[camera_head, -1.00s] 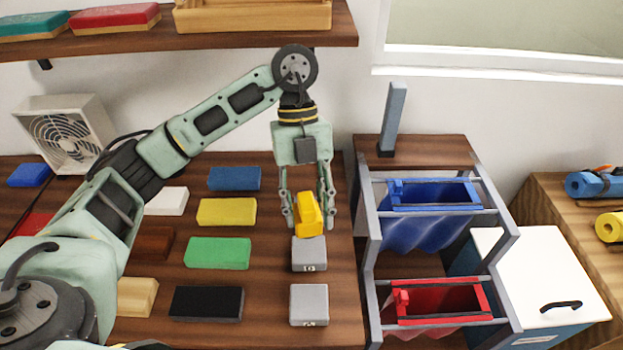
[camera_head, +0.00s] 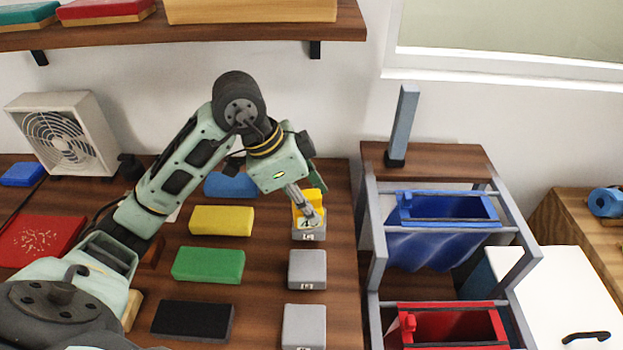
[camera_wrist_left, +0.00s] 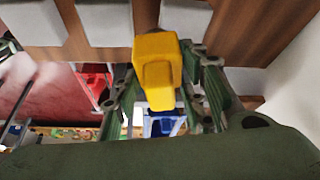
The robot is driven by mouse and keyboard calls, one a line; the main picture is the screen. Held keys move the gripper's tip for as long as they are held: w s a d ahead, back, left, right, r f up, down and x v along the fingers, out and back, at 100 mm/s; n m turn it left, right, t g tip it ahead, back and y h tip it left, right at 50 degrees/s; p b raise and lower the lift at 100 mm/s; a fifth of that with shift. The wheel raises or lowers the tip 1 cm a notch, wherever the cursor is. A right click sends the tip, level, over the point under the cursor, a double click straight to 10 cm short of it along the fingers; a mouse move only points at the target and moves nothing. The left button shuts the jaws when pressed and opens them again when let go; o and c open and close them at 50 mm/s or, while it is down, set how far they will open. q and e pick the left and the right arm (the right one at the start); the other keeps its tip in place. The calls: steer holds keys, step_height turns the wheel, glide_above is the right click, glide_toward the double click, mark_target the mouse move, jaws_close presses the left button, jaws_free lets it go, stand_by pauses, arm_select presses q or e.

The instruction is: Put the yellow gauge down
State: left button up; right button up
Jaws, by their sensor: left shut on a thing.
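The yellow gauge (camera_head: 311,198) is held in my left gripper (camera_head: 314,212), just above or on the farthest grey block (camera_head: 309,231) in the right column of the counter. Whether the gauge touches that block I cannot tell. In the left wrist view the gauge (camera_wrist_left: 157,62) sits between the two fingers of my left gripper (camera_wrist_left: 160,92), which is shut on it. The arm comes in from the left and the gripper is tilted. My right gripper is not in view.
Two more grey blocks (camera_head: 307,269) lie nearer in the same column. Yellow (camera_head: 221,220), green (camera_head: 208,264) and black (camera_head: 193,321) blocks lie to the left. A rack with blue (camera_head: 445,208) and red (camera_head: 450,326) bags stands right of the counter (camera_head: 262,300).

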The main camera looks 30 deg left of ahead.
arm_select(q)
steer(key=w+a+p, duration=0.1)
steer(key=w+a, duration=0.2)
steer(key=w, duration=0.4)
steer(key=w+a+p, duration=0.2)
steer(key=w+a, duration=0.2)
steer(key=w, duration=0.3)
steer(key=f, duration=0.3)
steer(key=f+p, duration=0.1)
steer(key=f, duration=0.2)
steer(key=shift+w+d+f, duration=0.1)
steer(key=shift+w+f, duration=0.1)
steer(key=shift+f, duration=0.05)
steer(key=shift+w+f, duration=0.2)
steer(key=shift+w, duration=0.05)
steer(key=shift+f, duration=0.1)
steer(key=o, duration=1)
